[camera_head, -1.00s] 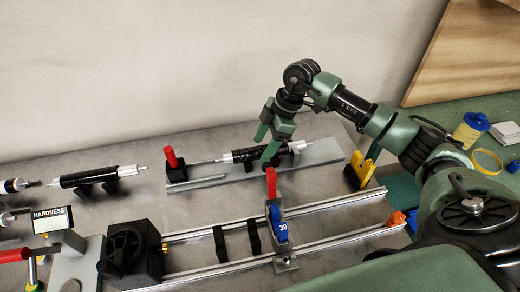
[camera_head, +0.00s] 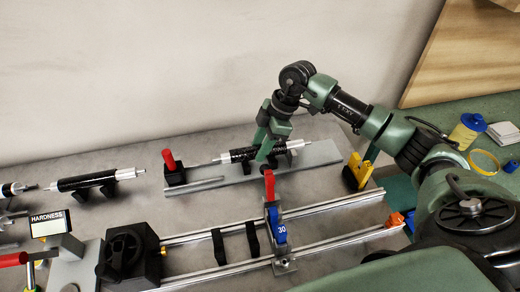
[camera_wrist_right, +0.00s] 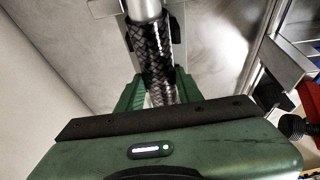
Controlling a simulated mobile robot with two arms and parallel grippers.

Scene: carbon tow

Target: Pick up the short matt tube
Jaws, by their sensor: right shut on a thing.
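A black woven tube (camera_head: 238,155) with pale metal ends lies along the grey plate at the back, left of my right arm. My right gripper (camera_head: 267,148) points down at it, shut on its middle. In the right wrist view the tube (camera_wrist_right: 150,52) shows a woven surface with some sheen and runs between the green fingers (camera_wrist_right: 157,92). I cannot tell whether the tube is clear of its supports. Another black tube (camera_head: 84,181) rests on black supports at the left. My left gripper is not in view.
A red-handled clamp (camera_head: 171,163) stands at the tube's left end. A yellow bracket (camera_head: 357,172) stands at the right. In front, a railed fixture carries a blue clamp (camera_head: 276,222) with a red handle. A small "HARDNESS" display (camera_head: 50,222) is at the left.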

